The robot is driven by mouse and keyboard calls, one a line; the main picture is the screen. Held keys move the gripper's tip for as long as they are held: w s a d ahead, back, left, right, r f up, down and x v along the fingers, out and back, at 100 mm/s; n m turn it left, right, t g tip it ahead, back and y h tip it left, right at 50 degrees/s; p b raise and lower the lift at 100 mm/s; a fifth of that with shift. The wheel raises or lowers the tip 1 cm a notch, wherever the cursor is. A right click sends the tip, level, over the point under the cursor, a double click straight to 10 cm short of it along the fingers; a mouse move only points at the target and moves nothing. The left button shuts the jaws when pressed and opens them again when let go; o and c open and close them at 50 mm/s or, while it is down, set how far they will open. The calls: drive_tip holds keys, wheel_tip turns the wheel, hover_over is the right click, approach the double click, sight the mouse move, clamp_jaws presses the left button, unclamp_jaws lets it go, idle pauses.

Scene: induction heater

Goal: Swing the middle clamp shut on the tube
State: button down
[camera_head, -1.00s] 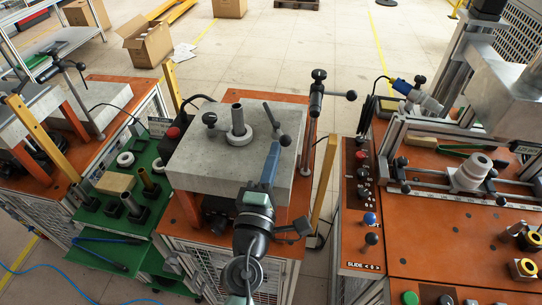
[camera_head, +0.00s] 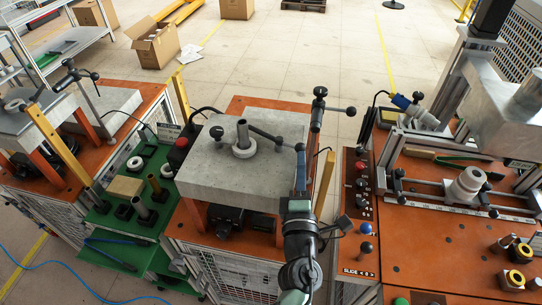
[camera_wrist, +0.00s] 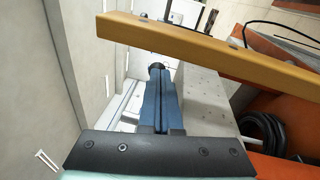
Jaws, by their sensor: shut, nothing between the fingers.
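The grey tube (camera_head: 242,132) stands upright in a white ring (camera_head: 244,149) on the middle stone block (camera_head: 205,172). The dark middle clamp arm (camera_head: 265,135) lies across the block's top from the right, its left end close beside the tube. Whether it touches the tube I cannot tell. My gripper (camera_head: 300,150) is at the block's right edge, near the clamp's right end, with its blue fingers together and empty. In the wrist view, the shut fingers (camera_wrist: 160,90) point along the block's side (camera_wrist: 205,105), and a dark round knob (camera_wrist: 157,67) shows at their tips.
A yellow post (camera_head: 325,185) stands right of my gripper and crosses the top of the wrist view (camera_wrist: 210,48). A tall clamp post with a handle (camera_head: 317,115) rises behind. A red button box (camera_head: 181,147) is at the block's left. The control panel (camera_head: 361,200) is to the right.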

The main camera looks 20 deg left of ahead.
drive_tip(key=shift+w+d+n+g+y, duration=0.3)
drive_tip(key=shift+w+d+n+y, duration=0.2)
drive_tip(key=shift+w+d+y, duration=0.3)
drive_tip(key=shift+w+a, duration=0.15)
idle(0.4)
drive_tip(key=v, duration=1.3)
drive_tip(key=shift+r+b, duration=0.15)
drive_tip(key=shift+b, duration=0.25)
idle(0.4)
